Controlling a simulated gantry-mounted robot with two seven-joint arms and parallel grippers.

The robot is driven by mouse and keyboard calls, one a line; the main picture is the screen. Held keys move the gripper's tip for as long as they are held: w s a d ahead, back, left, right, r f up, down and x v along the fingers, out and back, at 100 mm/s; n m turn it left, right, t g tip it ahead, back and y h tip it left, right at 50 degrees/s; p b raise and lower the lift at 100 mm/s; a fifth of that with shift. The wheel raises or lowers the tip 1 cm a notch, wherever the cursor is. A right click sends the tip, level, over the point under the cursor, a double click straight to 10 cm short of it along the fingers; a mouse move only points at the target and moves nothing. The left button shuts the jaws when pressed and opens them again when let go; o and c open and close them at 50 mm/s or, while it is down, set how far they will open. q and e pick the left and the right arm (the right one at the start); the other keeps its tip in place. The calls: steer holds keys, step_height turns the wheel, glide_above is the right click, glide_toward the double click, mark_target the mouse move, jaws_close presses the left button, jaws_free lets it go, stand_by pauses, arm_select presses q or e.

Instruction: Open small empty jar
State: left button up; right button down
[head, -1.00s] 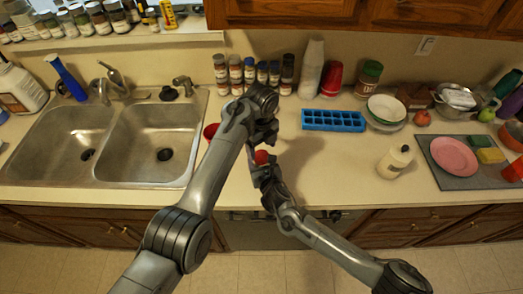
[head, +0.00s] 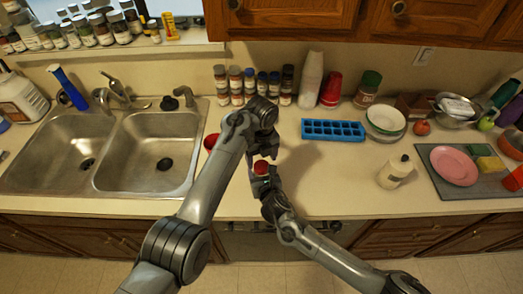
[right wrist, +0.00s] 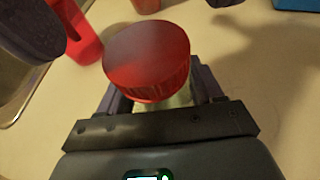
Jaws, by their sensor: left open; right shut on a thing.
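The small jar has a red lid (head: 261,168). In the right wrist view the ribbed lid (right wrist: 147,58) sits on the jar, and a strip of the pale jar body (right wrist: 181,98) shows below it. The rest of the body is hidden by my right gripper. My right gripper (head: 263,183) is shut on the jar and holds it upright near the counter's front edge. My left gripper (head: 263,150) is open just above and behind the lid. Dark parts of it show at the upper left of the right wrist view, apart from the lid.
A red cup (head: 211,142) stands left of the grippers, by the double sink (head: 160,150). Spice jars (head: 249,84) line the back. A blue ice tray (head: 333,130) and a white bottle (head: 394,172) stand to the right. Counter between jar and bottle is clear.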

mark_target(262, 175)
arm_select(q)
steer(key=shift+f, duration=1.45)
steer(key=shift+c, duration=0.5)
steer(key=c, duration=1)
steer(key=n, duration=0.3)
steer(key=o, duration=1.2)
steer(key=shift+c, duration=0.2)
steer(key=shift+r, duration=0.1)
